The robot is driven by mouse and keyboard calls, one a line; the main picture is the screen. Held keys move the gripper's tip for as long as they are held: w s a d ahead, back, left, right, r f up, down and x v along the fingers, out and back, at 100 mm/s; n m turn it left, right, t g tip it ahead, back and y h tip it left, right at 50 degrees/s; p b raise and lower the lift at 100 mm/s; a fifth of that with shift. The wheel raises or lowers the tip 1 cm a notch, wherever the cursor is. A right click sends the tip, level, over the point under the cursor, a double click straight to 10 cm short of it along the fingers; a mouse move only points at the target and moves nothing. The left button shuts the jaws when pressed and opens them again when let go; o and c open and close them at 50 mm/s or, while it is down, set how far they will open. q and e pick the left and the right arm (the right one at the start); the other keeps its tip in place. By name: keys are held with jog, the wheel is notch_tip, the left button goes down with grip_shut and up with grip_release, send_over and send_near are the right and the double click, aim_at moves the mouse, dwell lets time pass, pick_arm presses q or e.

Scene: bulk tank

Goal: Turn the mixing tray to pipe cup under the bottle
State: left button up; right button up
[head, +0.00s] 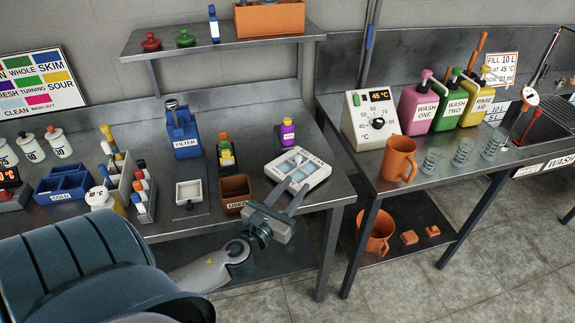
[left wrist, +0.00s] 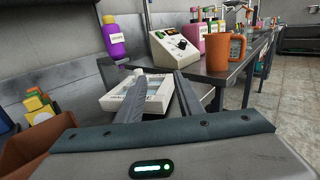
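The mixing tray appears to be the white square tray (head: 301,183) near the bench's right end, with pale blue compartments and partly readable lettering. It also shows in the left wrist view (left wrist: 108,102), partly hidden by my fingers. A purple bottle (head: 288,132) with a yellow cap is behind it, near the wall; it also shows in the left wrist view (left wrist: 114,45). I cannot tell which compartment is the pipe cup. My left gripper (head: 291,190) is open, its fingers apart and pointing at the tray's near side; contact cannot be told. My right gripper is not in view.
A brown bin (head: 235,188) and a small white dish (head: 189,192) stand left of my gripper. A blue filter holder (head: 183,142) is farther back. A gap separates this bench from the right one, with its orange mug (head: 398,157) and control box (head: 370,115).

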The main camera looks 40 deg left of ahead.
pick_arm(q)
jog(key=s+d, duration=0.6)
jog(key=s, duration=0.3)
jog(key=shift+s+d, duration=0.25)
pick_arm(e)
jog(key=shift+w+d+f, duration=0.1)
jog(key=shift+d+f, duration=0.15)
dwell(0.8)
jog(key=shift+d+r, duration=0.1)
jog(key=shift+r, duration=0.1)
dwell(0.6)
